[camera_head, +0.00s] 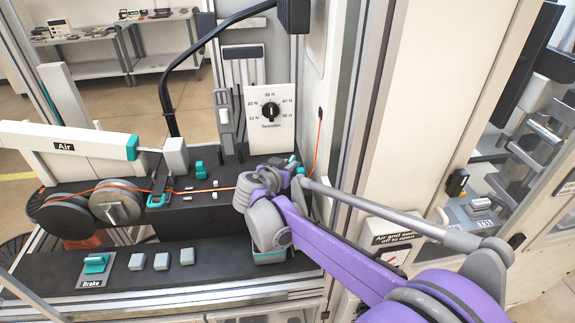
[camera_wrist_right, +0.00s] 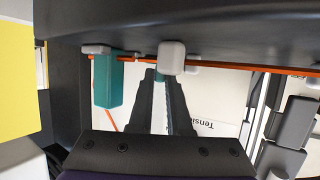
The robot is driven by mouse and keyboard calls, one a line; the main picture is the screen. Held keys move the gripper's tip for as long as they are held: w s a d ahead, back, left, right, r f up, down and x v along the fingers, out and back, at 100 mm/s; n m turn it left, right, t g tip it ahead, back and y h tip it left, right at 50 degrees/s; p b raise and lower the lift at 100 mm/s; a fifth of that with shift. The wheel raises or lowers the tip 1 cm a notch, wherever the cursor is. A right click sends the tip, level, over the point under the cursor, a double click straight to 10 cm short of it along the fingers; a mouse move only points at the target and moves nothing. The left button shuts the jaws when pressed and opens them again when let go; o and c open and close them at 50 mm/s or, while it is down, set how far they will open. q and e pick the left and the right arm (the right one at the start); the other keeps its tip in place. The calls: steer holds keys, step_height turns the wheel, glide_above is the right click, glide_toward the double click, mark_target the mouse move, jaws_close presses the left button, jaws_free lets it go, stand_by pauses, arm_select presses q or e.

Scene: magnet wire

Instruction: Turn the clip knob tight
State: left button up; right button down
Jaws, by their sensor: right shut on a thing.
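My right gripper (camera_head: 290,168) reaches over the right end of the black bench, and my purple arm hides part of the spot. A light grey rounded block (camera_wrist_right: 172,57) sits right beside the fingertips. The orange wire (camera_wrist_right: 245,68) runs across just past the fingertips. The knob's tightness cannot be seen. My left gripper is not in view.
A larger teal block (camera_wrist_right: 117,80) hangs close beside the fingers. A white tension dial panel (camera_head: 284,103) stands behind the gripper. Wire spools (camera_head: 117,201) and a teal brake switch (camera_head: 96,263) are at the left. A white cabinet post (camera_head: 420,90) rises at the right.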

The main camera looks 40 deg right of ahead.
steer(key=shift+s+d+n+t+y, duration=0.15)
steer(key=shift+n+t+y, duration=0.15)
steer(key=shift+n+y, duration=0.1)
steer(key=shift+n+t, duration=0.3)
steer(key=shift+t, duration=0.1)
steer(key=c, duration=1.1)
jaws_free()
steer(key=shift+c, duration=0.2)
steer(key=p+v, duration=0.1)
steer(key=v, duration=1)
